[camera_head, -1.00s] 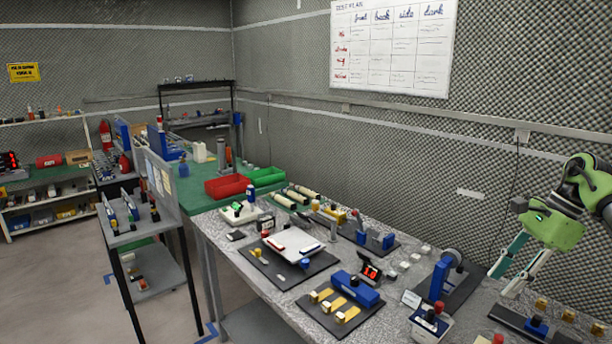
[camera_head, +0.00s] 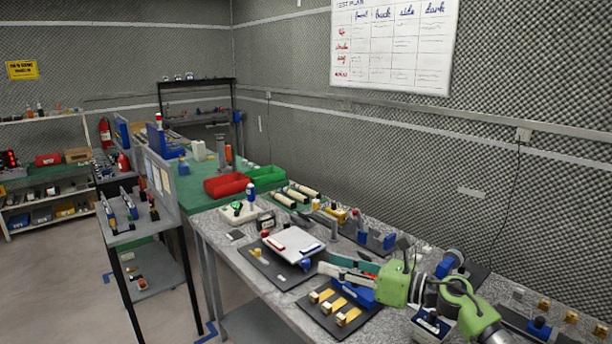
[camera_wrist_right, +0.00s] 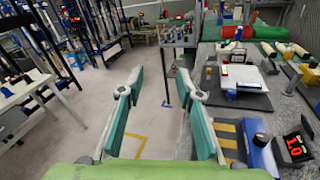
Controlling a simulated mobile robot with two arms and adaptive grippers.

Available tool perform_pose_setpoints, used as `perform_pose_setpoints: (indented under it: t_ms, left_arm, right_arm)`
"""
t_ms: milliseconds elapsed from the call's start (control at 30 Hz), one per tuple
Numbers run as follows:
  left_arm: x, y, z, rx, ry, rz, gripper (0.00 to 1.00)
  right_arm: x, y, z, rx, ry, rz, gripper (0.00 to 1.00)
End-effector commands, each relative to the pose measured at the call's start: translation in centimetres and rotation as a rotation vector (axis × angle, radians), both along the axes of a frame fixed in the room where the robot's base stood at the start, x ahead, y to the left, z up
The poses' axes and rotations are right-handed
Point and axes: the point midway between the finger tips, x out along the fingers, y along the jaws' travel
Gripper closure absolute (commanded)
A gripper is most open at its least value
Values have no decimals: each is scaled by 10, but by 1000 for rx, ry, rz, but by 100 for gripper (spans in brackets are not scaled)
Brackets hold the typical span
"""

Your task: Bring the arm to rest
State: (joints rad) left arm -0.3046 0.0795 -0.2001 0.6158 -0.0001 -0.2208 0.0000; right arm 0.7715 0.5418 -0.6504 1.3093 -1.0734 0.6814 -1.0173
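My right gripper (camera_head: 338,264) is green with teal finger pads. In the head view it is low over the speckled bench (camera_head: 230,262), pointing left, above the blue block fixture and beside the white plate (camera_head: 292,243). The gripper is empty. My right arm comes in from the lower right. My left gripper is in neither view.
Near the gripper are a blue block fixture (camera_head: 352,289) with yellow pieces and a device with a red display (camera_wrist_right: 296,146).

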Motion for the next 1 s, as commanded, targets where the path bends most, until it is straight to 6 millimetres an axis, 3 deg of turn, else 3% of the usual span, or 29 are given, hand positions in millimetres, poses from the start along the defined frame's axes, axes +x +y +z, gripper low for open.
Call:
perform_pose_setpoints:
  t_ms: [100, 267, 367, 567, 667, 800, 900, 1000]
  left_arm:
    - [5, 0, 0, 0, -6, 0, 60]
    - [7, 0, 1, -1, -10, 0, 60]
    - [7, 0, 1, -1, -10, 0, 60]
    - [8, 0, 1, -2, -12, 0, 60]
    - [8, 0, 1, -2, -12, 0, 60]
    - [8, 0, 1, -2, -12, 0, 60]
    - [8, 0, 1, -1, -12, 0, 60]
    - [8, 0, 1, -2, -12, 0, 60]
  right_arm:
    - [-9, 12, 9, 299, 130, -124, 67]
    - [-17, -7, 8, 699, 355, -322, 67]
    - [-26, -32, -8, 941, 518, -458, 67]
    - [-68, -90, -78, 1392, 868, -773, 67]
    - [-106, -115, -123, 1594, 1045, -954, 67]
    - [-179, -137, -187, 1841, 1279, -1238, 67]
    - [-236, -144, -221, 1971, 1413, -1439, 67]
    - [-285, -145, -242, 2053, 1505, -1608, 67]
